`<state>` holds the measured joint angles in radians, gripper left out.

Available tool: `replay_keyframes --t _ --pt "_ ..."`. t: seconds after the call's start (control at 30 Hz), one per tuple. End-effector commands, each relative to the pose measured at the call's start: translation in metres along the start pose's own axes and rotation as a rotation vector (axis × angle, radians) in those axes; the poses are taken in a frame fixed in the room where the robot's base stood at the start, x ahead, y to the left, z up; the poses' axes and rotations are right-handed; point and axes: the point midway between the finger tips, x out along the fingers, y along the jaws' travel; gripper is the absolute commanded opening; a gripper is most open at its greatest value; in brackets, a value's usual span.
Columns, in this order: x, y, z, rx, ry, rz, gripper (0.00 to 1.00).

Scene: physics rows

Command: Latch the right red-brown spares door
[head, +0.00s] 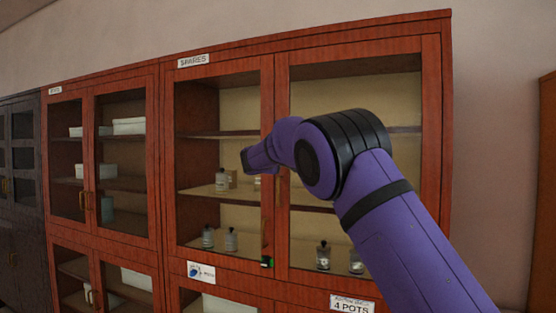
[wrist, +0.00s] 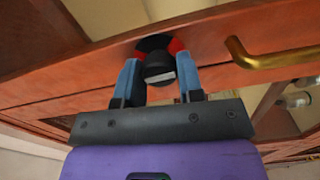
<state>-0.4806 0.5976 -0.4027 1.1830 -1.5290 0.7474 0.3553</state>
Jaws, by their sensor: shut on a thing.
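The right red-brown spares door (head: 432,165) is a glass-paned wooden door under the "SPARES" label; it looks closed in its frame. In the wrist view, a black knob (wrist: 158,66) sits on a black-and-red disc (wrist: 176,46) on the red-brown wood (wrist: 215,32). My gripper (wrist: 158,82) has its two blue fingers shut on this knob, one on each side. In the head view my purple arm covers part of the right door, and the fingers and knob are hidden. A brass handle (wrist: 268,60) is just right of the knob in the wrist view.
The left spares door (head: 268,110) is beside it, with bottles on the shelves behind the glass. A small black-and-green fitting (head: 267,262) sits low near the door seam. A "4 POTS" label (head: 352,304) is below. Another red-brown cabinet (head: 91,150) stands left.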

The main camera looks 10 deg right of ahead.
Motion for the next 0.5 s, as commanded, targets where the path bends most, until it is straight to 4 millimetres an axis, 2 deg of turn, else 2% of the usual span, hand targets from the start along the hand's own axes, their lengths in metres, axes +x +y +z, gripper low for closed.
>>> replay_keyframes --t 0.5 --pt "0.0003 -0.0012 0.0002 0.066 -0.001 -0.002 0.11"
